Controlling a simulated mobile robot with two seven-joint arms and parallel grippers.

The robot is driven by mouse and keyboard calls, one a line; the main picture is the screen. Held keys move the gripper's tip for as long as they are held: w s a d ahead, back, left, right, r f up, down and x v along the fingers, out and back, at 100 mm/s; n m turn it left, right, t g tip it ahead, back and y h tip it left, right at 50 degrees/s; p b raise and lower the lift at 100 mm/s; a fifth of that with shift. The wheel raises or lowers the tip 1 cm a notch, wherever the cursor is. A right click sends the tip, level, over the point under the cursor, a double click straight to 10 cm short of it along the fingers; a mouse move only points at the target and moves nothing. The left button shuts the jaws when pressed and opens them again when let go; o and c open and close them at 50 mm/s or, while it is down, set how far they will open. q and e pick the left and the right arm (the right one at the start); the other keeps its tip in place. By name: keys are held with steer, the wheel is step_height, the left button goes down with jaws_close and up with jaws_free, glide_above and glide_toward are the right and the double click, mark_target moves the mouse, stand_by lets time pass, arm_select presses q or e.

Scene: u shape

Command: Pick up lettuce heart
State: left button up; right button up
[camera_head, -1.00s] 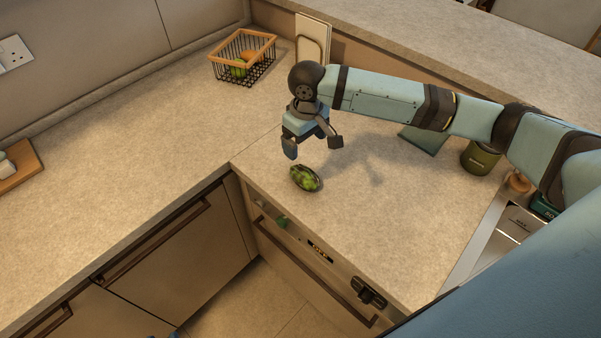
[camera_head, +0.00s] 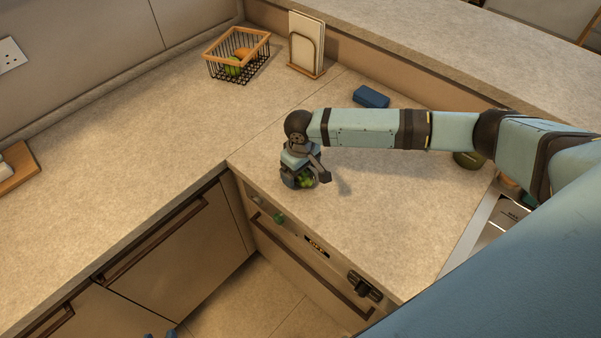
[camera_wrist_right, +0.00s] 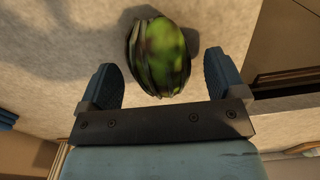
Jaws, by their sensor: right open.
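The lettuce heart (camera_head: 306,182) is a small green, dark-streaked head lying on the countertop near its front edge. In the head view my right gripper (camera_head: 304,181) is down over it and partly hides it. In the right wrist view the lettuce heart (camera_wrist_right: 160,56) lies between and slightly beyond the two fingers of my right gripper (camera_wrist_right: 165,78). The fingers are wide apart, with a gap on each side of the lettuce.
A wire basket (camera_head: 212,68) with fruit stands at the back, beside boards in a wooden rack (camera_head: 307,55). A blue block (camera_head: 371,96) lies behind my right arm. The counter (camera_head: 150,135) left of the gripper is clear.

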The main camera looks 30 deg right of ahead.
steer(key=shift+f, duration=0.45)
steer(key=shift+c, duration=0.3)
steer(key=c, duration=1)
steer(key=shift+o, duration=0.2)
steer(key=shift+r, duration=0.15)
step_height(320, 180, up, 19)
steer(key=b, duration=0.2)
steer(key=s+a+f+m, duration=0.2)
steer(key=s+f+m, duration=0.1)
steer(key=s, duration=0.3)
steer(key=shift+s+a, duration=0.25)
steer(key=shift+a, duration=0.05)
